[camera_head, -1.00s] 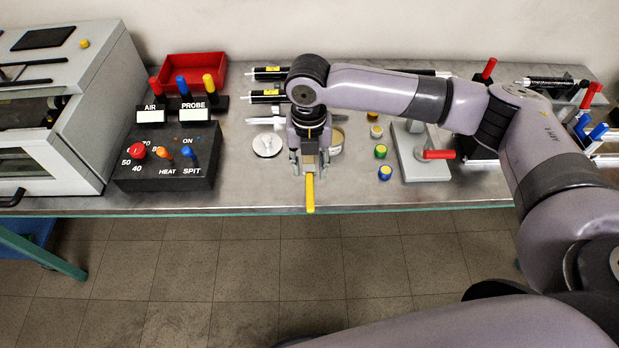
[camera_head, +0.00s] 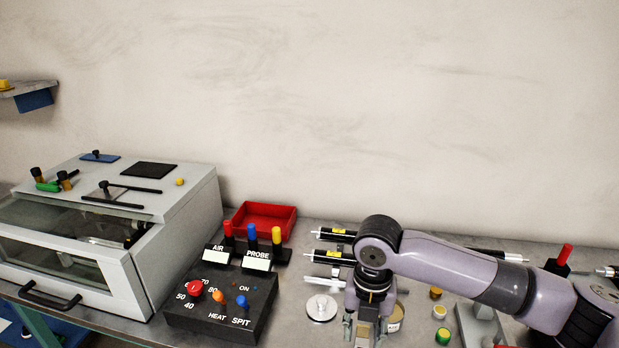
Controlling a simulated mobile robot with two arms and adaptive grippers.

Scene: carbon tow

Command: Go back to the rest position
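My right arm comes in from the right side of the head view. Its gripper (camera_head: 365,335) points down over the front part of the bench, near the bottom edge of the view. Its two fingers stand apart, with a narrow greyish piece between them and gaps seen at its sides. The lower end of this piece is cut off by the frame. My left arm and gripper are not in view.
A control box (camera_head: 222,305) with knobs stands left of my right gripper, and a red tray (camera_head: 265,222) behind it. A grey oven-like machine (camera_head: 180,240) is at the left. A white round lid (camera_head: 321,308) and a tin (camera_head: 397,318) flank the gripper. The wall behind is bare.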

